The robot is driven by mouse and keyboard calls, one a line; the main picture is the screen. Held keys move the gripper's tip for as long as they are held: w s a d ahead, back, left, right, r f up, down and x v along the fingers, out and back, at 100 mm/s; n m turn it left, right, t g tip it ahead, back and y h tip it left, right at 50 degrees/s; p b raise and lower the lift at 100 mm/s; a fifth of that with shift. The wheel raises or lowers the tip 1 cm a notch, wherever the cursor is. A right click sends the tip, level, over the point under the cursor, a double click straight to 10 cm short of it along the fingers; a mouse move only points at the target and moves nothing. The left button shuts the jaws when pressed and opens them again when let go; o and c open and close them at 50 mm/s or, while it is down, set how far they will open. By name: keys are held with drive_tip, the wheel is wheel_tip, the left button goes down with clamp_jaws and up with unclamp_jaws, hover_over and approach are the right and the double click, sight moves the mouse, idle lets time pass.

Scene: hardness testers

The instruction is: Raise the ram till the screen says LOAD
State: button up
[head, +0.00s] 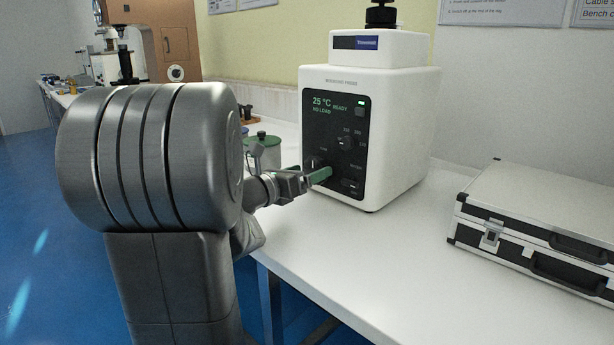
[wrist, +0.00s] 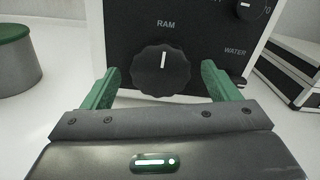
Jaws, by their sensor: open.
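The mounting press (head: 405,130) is a white machine with a black front panel on the bench. Its screen (head: 328,104) reads 25 °C, READY and NO LOAD in green. In the wrist view, the black RAM knob (wrist: 162,72) has a scalloped edge, and its white mark points straight up. My gripper (head: 318,176) is at the lower part of the panel. In the wrist view, my gripper's green fingers (wrist: 162,88) are open, one on each side of the knob, with gaps between them and it. In the head view, my gripper partly hides the knob.
A silver case (head: 540,225) with black edges lies on the bench (head: 400,260) to the right. A green-lidded container (head: 263,150) stands left of the press; it also shows in the wrist view (wrist: 18,60). The WATER control (wrist: 236,83) is right of the RAM knob. The bench front is clear.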

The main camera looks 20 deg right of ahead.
drive_tip(key=shift+w+d, duration=0.1)
drive_tip(key=shift+d, duration=0.15)
drive_tip(key=c, duration=1)
drive_tip(key=shift+f+b, duration=0.1)
drive_tip(key=shift+b, duration=0.25)
